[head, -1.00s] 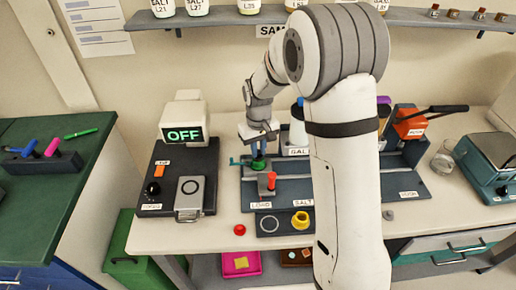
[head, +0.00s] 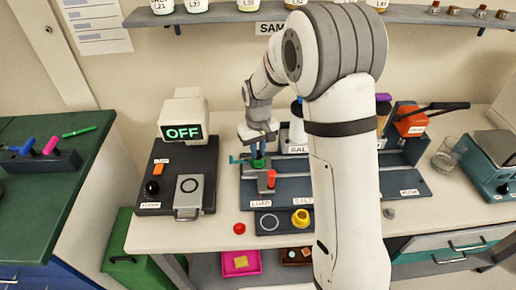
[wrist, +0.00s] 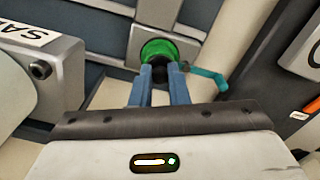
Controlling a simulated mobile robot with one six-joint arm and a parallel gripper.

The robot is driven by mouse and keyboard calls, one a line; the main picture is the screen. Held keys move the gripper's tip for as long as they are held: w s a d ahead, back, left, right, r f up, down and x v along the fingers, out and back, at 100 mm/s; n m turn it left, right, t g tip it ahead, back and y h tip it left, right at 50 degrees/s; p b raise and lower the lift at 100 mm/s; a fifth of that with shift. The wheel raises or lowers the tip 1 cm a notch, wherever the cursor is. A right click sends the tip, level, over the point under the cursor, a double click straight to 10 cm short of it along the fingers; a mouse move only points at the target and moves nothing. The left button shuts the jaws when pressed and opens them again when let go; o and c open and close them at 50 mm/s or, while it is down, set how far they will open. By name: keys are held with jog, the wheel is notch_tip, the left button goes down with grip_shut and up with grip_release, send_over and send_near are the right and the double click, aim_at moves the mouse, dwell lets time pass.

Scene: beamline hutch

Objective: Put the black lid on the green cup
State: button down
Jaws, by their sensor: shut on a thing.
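The green cup (wrist: 150,47) stands in a grey holder on the bench, and its round green top shows in the wrist view. In the head view the green cup (head: 258,163) is small, directly under my gripper (head: 259,153). In the wrist view my gripper's (wrist: 163,80) blue fingers are shut on the black lid (wrist: 171,71), at the cup's near edge. The fingers hide part of the lid and cup. I cannot tell whether the lid touches the cup or is seated on it.
A teal lever (wrist: 208,76) sticks out beside the cup. A red-topped post (head: 271,178) stands in front of it in the head view. My arm hides part of the bench on the right.

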jog(key=c, duration=1.3)
grip_release()
notch_tip(320, 180, up, 7)
jog(key=shift+r+b, duration=0.15)
jog(key=shift+b, duration=0.35)
jog(key=shift+s+d+r, duration=0.2)
jog(key=shift+d+r, duration=0.05)
jog(key=shift+r, duration=0.3)
jog(key=s+d+r+m+t, duration=0.1)
jog(key=s+d+r, duration=0.1)
jog(key=s, duration=0.6)
jog(key=s+d+r+m+t, duration=0.1)
jog(key=s+d+r+m, duration=0.1)
jog(key=s+d, duration=0.3)
jog(key=s+d+r+m+t, duration=0.1)
jog(key=s+d+r, duration=0.1)
jog(key=s, duration=0.9)
jog(key=shift+s+d+r+m, duration=0.1)
jog(key=shift+d+r+m, duration=0.05)
jog(key=shift+d, duration=0.3)
jog(key=shift+s+d+r+m, duration=0.1)
jog(key=shift+d+m, duration=0.05)
jog(key=shift+d, duration=0.3)
